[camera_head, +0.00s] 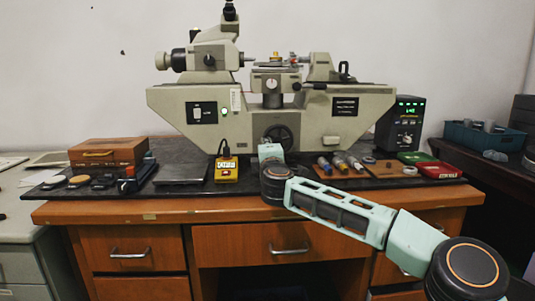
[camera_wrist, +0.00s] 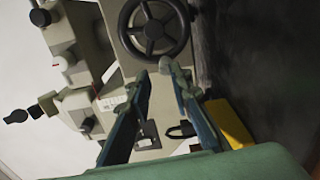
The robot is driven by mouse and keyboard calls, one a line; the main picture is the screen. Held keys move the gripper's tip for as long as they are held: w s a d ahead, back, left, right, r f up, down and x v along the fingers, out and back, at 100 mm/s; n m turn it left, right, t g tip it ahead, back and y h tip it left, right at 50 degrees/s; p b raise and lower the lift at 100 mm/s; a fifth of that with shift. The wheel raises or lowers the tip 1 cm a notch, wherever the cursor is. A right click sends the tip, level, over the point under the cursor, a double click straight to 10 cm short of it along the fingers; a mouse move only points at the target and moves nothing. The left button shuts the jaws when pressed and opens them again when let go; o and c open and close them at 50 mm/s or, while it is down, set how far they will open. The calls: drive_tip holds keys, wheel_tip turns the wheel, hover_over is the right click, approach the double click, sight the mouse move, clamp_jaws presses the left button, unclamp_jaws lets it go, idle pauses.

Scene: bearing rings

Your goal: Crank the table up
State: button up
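A cream measuring machine (camera_head: 200,108) stands on the bench. Its small stage table (camera_head: 277,70) sits at the top centre, under the measuring axis. A dark spoked handwheel (camera_head: 281,132) is on the machine's lower front. In the wrist view, which is turned on its side, the handwheel (camera_wrist: 153,28) lies just beyond my fingertips.
A yellow device (camera_head: 226,169) stands left of my gripper and also shows in the wrist view (camera_wrist: 230,122). Several small tools (camera_head: 340,163) lie on a board to the right. A black display unit (camera_head: 401,125) and a wooden box (camera_head: 108,151) stand at the sides.

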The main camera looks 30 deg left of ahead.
drive_tip(key=v, duration=0.5)
drive_tip(key=shift+s+f, duration=0.1)
drive_tip(key=shift+f, duration=0.05)
idle(0.4)
